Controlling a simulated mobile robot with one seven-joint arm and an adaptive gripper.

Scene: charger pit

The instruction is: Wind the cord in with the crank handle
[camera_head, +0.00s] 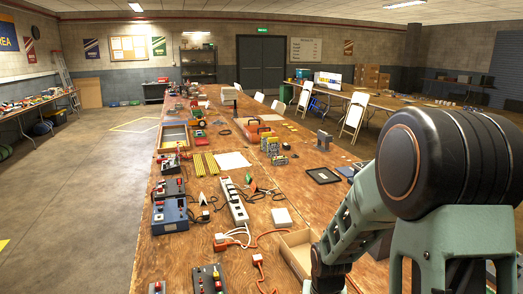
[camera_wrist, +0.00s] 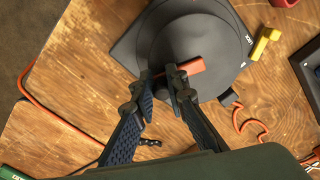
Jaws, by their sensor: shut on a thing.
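In the wrist view, a round grey reel (camera_wrist: 200,38) sits on a dark flat base (camera_wrist: 126,48) on the wooden table. Its orange-red crank handle (camera_wrist: 194,66) lies across the near part of the disc. My gripper (camera_wrist: 163,75) is over the near edge of the reel, with its fingers shut on the handle; the right finger hides part of it. An orange cord (camera_wrist: 50,115) runs along the table on the left. Orange cord loops (camera_wrist: 250,122) also lie right of the reel. In the head view, my arm hides the gripper and I cannot make out the reel.
A yellow piece (camera_wrist: 263,43) lies right of the reel, and a dark-edged tray (camera_wrist: 303,66) is beyond it. A green object (camera_wrist: 14,173) is at the lower left. In the head view, a power strip (camera_head: 234,202) and a blue box (camera_head: 170,214) crowd the long table.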

